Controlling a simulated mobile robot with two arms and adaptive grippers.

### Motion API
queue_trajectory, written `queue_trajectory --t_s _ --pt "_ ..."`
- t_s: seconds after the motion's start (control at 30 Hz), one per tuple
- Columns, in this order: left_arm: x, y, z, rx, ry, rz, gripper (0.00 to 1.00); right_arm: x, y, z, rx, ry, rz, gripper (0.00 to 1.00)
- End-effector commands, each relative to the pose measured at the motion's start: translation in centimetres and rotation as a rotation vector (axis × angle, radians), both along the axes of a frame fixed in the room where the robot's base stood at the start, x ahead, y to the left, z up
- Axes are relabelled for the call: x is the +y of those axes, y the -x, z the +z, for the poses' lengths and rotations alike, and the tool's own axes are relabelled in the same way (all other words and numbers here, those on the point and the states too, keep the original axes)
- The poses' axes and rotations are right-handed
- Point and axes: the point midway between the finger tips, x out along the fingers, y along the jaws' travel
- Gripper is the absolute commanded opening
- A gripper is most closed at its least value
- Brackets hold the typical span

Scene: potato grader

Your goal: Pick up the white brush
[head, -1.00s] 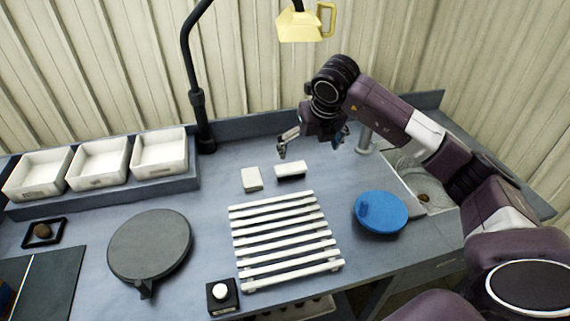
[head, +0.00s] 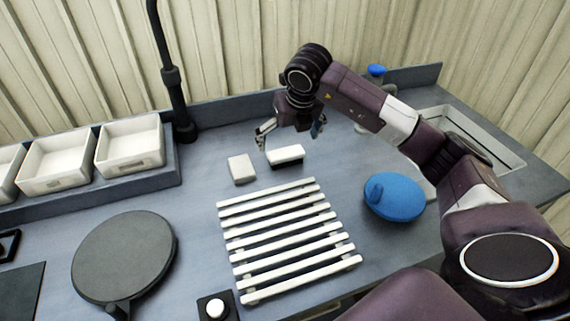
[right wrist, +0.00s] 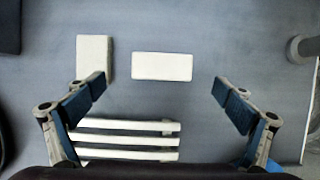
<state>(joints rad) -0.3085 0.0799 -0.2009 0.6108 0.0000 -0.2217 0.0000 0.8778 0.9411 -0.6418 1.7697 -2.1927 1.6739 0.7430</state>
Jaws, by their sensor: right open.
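The white brush (head: 286,153) is a small white block with a dark underside, lying on the grey worktop behind the slatted rack. It also shows in the right wrist view as a plain white rectangle (right wrist: 162,66). My right gripper (head: 290,135) is open and empty above the worktop, close to the brush. In the right wrist view its fingers (right wrist: 160,84) are spread wide, with the brush between their lines and slightly beyond the tips. A similar pale block (head: 242,169) lies just left of the brush. My left gripper is not in view.
The white slatted rack (head: 285,233) stands in front of the brush. A blue round lid-like disc (head: 400,200) lies to its right, a dark round plate (head: 125,256) to its left. A black post (head: 177,105) rises behind, beside white trays (head: 133,146).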

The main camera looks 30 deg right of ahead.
Motion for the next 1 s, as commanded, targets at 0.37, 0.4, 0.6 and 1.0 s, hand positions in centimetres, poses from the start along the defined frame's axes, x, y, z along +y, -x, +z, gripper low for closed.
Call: queue_trajectory --t_s 0.37,0.4,0.6,1.0 --pt "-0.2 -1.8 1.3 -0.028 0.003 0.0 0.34 -0.5 -1.2 -3.6 0.005 -0.002 -0.001 0.96" --pt "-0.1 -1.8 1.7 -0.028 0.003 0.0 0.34 -0.6 -1.4 -4.1 0.005 -0.001 -0.001 0.96" --pt "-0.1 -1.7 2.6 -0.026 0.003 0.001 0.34 -1.0 -2.5 -6.8 0.003 -0.001 -0.001 0.96" --pt "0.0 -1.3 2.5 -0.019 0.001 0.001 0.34 -1.0 -2.7 -7.6 0.0 0.0 0.0 0.88"
